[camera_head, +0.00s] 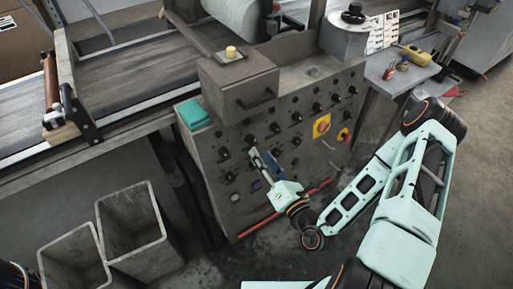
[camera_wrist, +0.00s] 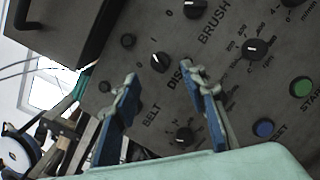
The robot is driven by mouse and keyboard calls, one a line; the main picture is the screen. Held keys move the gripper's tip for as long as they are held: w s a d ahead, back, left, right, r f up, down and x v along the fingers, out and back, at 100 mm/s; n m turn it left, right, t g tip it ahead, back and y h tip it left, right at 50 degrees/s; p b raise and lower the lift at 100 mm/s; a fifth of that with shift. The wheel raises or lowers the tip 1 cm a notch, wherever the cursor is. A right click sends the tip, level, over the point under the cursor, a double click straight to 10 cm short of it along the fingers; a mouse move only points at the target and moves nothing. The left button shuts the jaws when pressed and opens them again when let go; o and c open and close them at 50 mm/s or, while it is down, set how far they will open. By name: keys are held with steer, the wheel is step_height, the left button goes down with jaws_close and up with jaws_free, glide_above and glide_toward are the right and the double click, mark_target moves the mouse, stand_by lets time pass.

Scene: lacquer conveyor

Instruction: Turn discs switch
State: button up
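The grey control panel (camera_head: 285,130) carries rows of black knobs. In the wrist view a black knob with a white mark (camera_wrist: 160,62) sits beside a partly hidden label starting "DIS", just beyond my fingertips. My gripper (camera_wrist: 159,73) is open and empty, with its two blue fingers spread and pointing at the panel. The right finger covers the end of the label. I cannot tell whether either finger touches the panel. In the head view my gripper (camera_head: 264,157) is in front of the panel's lower left part, and hides some knobs.
Other knobs are close by, one below BRUSH (camera_wrist: 257,48) and one near BELT (camera_wrist: 183,135). A green button (camera_wrist: 301,87) and a blue button (camera_wrist: 264,128) are at right. A drawer box (camera_head: 238,85) juts out above the panel. Two bins (camera_head: 135,225) stand at lower left.

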steer(key=v, duration=0.6)
steer(key=shift+s, duration=0.25)
steer(key=shift+d, duration=0.1)
